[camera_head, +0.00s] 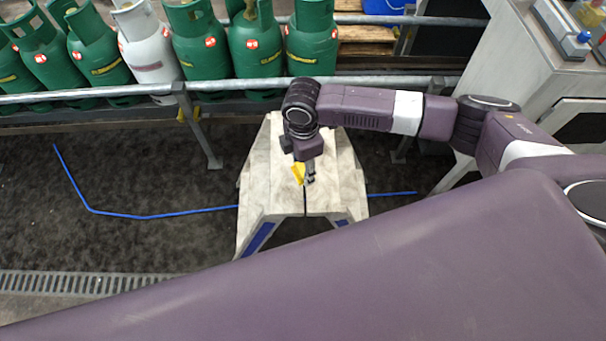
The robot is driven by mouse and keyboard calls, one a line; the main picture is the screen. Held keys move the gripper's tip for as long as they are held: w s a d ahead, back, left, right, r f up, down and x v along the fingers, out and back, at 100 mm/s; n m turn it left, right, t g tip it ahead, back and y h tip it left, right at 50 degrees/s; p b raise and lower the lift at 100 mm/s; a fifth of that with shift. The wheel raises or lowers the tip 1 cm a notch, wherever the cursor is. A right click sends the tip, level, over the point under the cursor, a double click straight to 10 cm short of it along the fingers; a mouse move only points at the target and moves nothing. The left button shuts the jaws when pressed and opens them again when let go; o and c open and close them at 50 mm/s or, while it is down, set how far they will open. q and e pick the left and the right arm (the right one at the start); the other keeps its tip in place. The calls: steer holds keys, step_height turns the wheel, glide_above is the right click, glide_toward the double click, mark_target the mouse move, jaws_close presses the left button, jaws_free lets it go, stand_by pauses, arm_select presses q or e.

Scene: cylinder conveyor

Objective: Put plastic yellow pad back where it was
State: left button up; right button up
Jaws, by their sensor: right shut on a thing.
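The yellow pad (298,173) shows as a small bright patch at the end of my right arm, in the middle of the view. My right gripper (306,178) is shut on the pad, above or close to a pale, worn, stepped stand. I cannot tell whether the pad touches the stand. Part of the pad is hidden by the gripper and wrist. My left gripper is not in view.
The pale stand (265,190) is on the dark floor. A metal railing (240,84) runs behind it, with several green gas cylinders (310,45) and a white one (146,50) beyond. A pale cabinet (520,60) stands at right.

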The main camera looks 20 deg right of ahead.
mark_target(303, 168)
steer(key=shift+f, duration=2.65)
steer(key=o, duration=1)
steer(key=shift+o, duration=0.2)
step_height(303, 168, up, 12)
steer(key=shift+r+b, duration=0.1)
steer(key=shift+b, duration=0.2)
steer(key=shift+a, duration=0.1)
